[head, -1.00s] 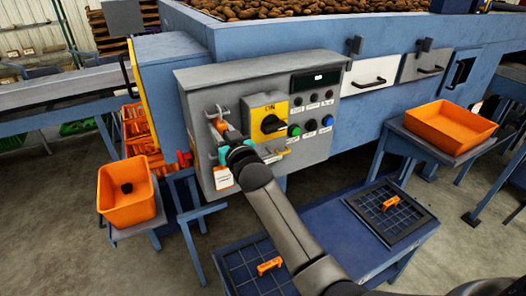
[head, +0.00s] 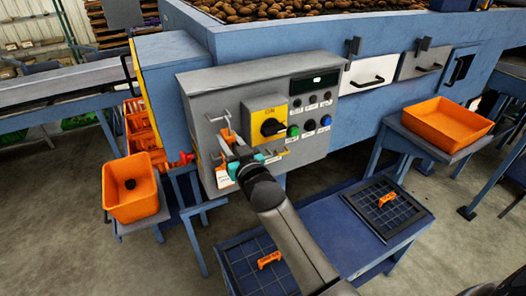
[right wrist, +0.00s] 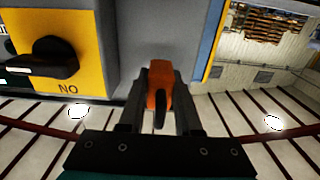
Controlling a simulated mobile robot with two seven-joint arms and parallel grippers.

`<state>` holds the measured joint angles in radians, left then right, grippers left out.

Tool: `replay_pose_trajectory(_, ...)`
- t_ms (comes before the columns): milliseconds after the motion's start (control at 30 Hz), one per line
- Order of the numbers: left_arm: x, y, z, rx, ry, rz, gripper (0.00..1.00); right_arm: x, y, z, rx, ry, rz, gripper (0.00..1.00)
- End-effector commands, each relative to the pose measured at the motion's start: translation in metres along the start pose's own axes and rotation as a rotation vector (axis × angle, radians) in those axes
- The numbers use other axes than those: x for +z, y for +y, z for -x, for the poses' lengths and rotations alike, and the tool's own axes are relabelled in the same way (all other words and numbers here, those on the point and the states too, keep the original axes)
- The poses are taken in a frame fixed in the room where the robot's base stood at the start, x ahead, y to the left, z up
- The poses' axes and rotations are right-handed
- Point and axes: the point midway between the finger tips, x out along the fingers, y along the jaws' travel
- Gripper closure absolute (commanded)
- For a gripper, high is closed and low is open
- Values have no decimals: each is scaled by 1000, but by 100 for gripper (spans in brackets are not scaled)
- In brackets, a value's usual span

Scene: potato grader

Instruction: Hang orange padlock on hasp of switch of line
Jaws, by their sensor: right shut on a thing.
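My right gripper (head: 233,149) is shut on the orange padlock (head: 229,137), in front of the left part of the grey control panel (head: 205,93). In the right wrist view the padlock (right wrist: 157,85) is upright between the fingers; its shackle cannot be made out. The line switch (head: 271,126) is a black knob on a yellow plate, right of the gripper. It shows upside down in the right wrist view (right wrist: 48,58). My left gripper is not in view.
A wire hook (head: 219,116) is on the panel above the padlock. A white tag (head: 224,178) hangs below the gripper. Buttons (head: 310,124) are right of the switch. Orange bins stand left (head: 130,205) and right (head: 445,122). Mats below hold orange pieces (head: 269,260).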

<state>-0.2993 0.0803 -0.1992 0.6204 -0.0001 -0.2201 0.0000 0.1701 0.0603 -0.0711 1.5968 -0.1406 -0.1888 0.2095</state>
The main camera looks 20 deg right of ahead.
Motion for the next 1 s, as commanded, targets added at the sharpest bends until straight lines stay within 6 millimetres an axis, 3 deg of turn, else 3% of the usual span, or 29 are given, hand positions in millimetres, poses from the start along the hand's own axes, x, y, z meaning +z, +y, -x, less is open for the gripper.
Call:
replay_pose_trajectory(500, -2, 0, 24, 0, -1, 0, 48, -2, 0, 36, 0, 1, -1, 100)
replay_pose_trajectory(1000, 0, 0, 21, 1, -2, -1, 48, 5, -1, 44, -4, 1, 2, 100)
